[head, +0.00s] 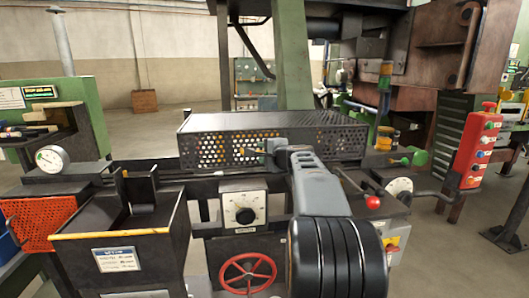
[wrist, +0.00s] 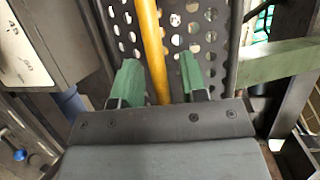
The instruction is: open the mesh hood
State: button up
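The mesh hood (head: 232,149) is a dark box of perforated metal in the middle of the head view, and it looks closed. Its perforated face (wrist: 205,28) fills the upper middle of the wrist view. A yellow bar (wrist: 153,45), apparently the hood's handle, runs down in front of the mesh. My gripper (head: 272,147) is at the hood's front face. In the wrist view its two green fingers (wrist: 158,75) are apart, with the yellow bar between them and nearer the left finger. A gap shows on the right, so it is not gripped. My forearm hides part of the hood's front.
Below the hood are a dial box (head: 240,211) and a red handwheel (head: 248,272). A dark open bin (head: 120,245) with a yellow edge stands at left. A red button panel (head: 478,145), a green knob (head: 413,156) and a red-knobbed lever (head: 373,202) are at right.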

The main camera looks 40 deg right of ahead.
grip_shut()
dwell(0.4)
